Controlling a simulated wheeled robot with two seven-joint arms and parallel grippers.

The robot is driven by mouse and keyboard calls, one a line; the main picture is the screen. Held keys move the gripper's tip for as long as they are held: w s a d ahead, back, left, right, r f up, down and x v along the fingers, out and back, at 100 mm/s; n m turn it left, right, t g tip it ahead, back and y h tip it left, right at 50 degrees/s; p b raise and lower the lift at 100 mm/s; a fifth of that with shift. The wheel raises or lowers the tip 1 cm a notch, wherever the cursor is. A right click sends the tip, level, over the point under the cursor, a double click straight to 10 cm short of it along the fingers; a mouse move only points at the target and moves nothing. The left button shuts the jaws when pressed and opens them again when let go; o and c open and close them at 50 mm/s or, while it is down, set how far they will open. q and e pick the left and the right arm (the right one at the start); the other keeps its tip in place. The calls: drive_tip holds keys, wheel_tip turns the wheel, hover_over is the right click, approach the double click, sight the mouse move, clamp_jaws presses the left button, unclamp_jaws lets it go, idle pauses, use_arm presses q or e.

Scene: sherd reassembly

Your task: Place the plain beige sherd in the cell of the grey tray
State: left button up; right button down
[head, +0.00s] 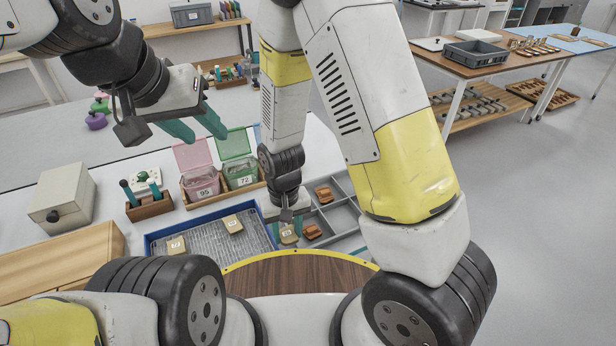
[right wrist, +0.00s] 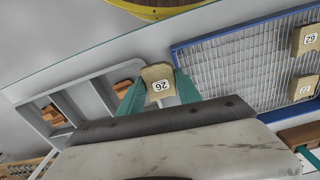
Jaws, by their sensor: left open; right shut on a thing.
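My right gripper (head: 285,228) is shut on a plain beige sherd (right wrist: 158,82) with a white number label. The sherd also shows between the fingertips in the head view (head: 288,236). The grey tray (head: 343,218) with several cells lies just right of the gripper in the head view and left of the sherd in the right wrist view (right wrist: 85,98). Orange-brown sherds (head: 312,232) lie in some of its cells; others look empty. The held sherd is near the tray's left edge; its height is unclear. My left gripper (head: 197,127) is open and empty, above the table at upper left.
A blue-rimmed mesh tray (head: 150,241) holds two labelled beige sherds (head: 232,224). Pink (head: 200,183) and green (head: 240,172) lidded bins stand behind it. A beige box (head: 62,196) and a wooden tool holder (head: 150,206) stand left.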

drive_tip(key=w, duration=0.5)
drive_tip(key=w+d+f, duration=0.1)
drive_tip(key=w, duration=0.4)
drive_tip(key=w+d, duration=0.1)
drive_tip(key=w, duration=0.4)
drive_tip(key=shift+w+d+f, duration=0.1)
drive_tip(key=shift+w+f, duration=0.1)
drive_tip(key=shift+f, duration=0.05)
drive_tip(key=shift+w+f, duration=0.1)
drive_tip(key=shift+f, duration=1.65)
drive_tip(key=shift+f, duration=0.1)
drive_tip(key=c, duration=0.8)
unclamp_jaws()
drive_tip(key=shift+c, duration=0.2)
